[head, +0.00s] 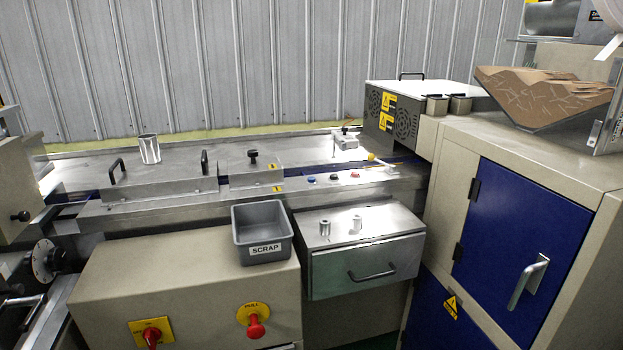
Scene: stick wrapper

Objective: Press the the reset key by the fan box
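The fan box (408,117) stands at the back right. It is a dark box with round fan grilles, yellow warning labels and a pale top. Neither of my grippers is in view.
A grey scrap bin (263,226) stands in front of the rail. Right of it is a metal drawer box (362,262) with two small posts. A blue-doored cabinet (512,233) fills the right.

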